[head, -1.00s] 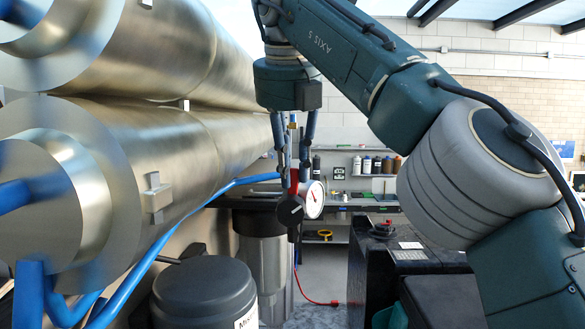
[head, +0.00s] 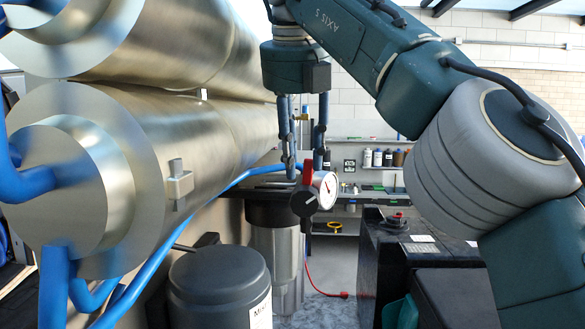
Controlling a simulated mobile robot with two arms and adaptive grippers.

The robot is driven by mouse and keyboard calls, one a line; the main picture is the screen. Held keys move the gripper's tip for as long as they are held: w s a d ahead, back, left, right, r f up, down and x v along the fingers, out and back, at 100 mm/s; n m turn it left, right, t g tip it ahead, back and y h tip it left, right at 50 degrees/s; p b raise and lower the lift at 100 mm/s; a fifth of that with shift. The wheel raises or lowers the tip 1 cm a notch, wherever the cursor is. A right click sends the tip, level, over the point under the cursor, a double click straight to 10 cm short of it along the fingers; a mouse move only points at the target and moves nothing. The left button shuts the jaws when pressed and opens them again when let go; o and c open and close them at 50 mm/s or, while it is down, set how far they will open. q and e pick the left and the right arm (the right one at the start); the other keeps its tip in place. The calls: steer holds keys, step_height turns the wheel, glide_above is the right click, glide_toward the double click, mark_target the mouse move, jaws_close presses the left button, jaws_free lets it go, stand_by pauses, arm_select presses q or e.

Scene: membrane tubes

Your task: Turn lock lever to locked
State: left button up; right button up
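A small red lever (head: 307,173) stands upright beside a round white gauge (head: 326,189) in the middle of the head view. A black round knob (head: 304,202) with a pale mark sits just below and in front of the lever. My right gripper (head: 305,172) points down over this group, its two dark fingers apart on either side of the lever's top. I cannot tell whether a finger touches the lever. A small metal latch (head: 180,184) sits on the side of the lower membrane tube (head: 150,150). My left gripper is not in view.
Large metal tubes with blue hoses (head: 150,265) fill the left. A dark lidded canister (head: 220,285) and a clear-bodied filter housing (head: 275,250) stand below. A black cabinet (head: 390,255) stands right, and my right arm crosses above it. Shelved bottles (head: 378,158) are behind.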

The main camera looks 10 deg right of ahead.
steer(key=shift+s+f, duration=0.1)
steer(key=shift+s, duration=0.8)
steer(key=s+a, duration=0.3)
steer(key=s, duration=0.6)
steer(key=shift+a, duration=0.25)
steer(key=shift+w, duration=0.1)
steer(key=shift+c, duration=0.5)
